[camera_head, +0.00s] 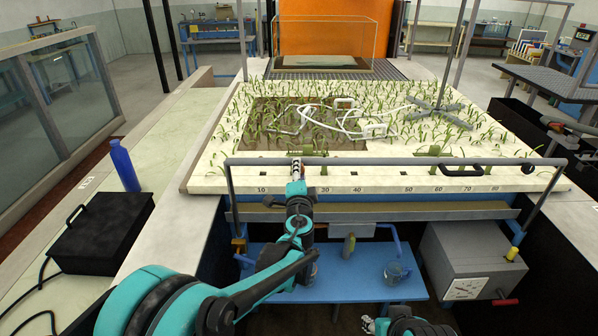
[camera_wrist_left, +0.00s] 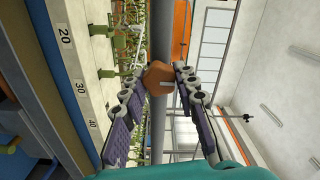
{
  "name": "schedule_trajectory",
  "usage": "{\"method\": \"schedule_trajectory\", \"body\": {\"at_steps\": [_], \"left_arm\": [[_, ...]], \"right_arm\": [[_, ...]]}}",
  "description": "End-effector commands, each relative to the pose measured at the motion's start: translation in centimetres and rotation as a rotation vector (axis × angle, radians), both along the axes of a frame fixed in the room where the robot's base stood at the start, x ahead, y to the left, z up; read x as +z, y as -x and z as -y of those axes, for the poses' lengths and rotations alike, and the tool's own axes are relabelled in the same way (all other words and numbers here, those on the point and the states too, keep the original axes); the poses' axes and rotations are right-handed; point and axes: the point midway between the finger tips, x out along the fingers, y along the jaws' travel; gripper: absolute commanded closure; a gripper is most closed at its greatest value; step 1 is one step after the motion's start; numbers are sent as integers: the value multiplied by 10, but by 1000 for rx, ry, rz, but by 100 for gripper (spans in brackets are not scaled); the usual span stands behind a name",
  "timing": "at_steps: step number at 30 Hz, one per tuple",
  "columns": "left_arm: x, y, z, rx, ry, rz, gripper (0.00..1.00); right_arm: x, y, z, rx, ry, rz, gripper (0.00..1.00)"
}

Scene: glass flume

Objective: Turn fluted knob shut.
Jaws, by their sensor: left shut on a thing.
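The fluted knob (camera_wrist_left: 158,79), orange-brown and faceted, sits at the grey front rail in the left wrist view. My left gripper (camera_wrist_left: 157,84) is shut on it, one dark padded finger on each side. In the head view my left gripper (camera_head: 296,168) is at the front rail (camera_head: 400,161), above the numbered edge between the 10 and 30 marks; there the fingers mostly hide the knob. Which way the knob is turned cannot be told. Only a small part of my right gripper (camera_head: 369,325) shows at the bottom edge, and its fingers are unclear.
Behind the rail lies a pale planted bed (camera_head: 225,150) with green stalks and white tubing. Below are a blue shelf (camera_head: 345,290) and a grey box (camera_head: 470,262) with a red handle. A blue bottle (camera_head: 125,166) and black case (camera_head: 100,232) stand at left.

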Motion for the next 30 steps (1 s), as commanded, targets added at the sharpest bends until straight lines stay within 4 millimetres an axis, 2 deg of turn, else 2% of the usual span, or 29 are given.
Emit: {"method": "schedule_trajectory", "body": {"at_steps": [16,17,19,30], "left_arm": [[0,0,0,1,27,0,100],[0,0,0,1,27,0,68],[0,0,0,1,27,0,50],[0,4,0,0,26,0,49]], "right_arm": [[0,0,0,0,0,0,60],[0,0,0,0,0,0,60],[0,0,0,0,0,0,60],[0,0,0,0,0,0,60]]}}
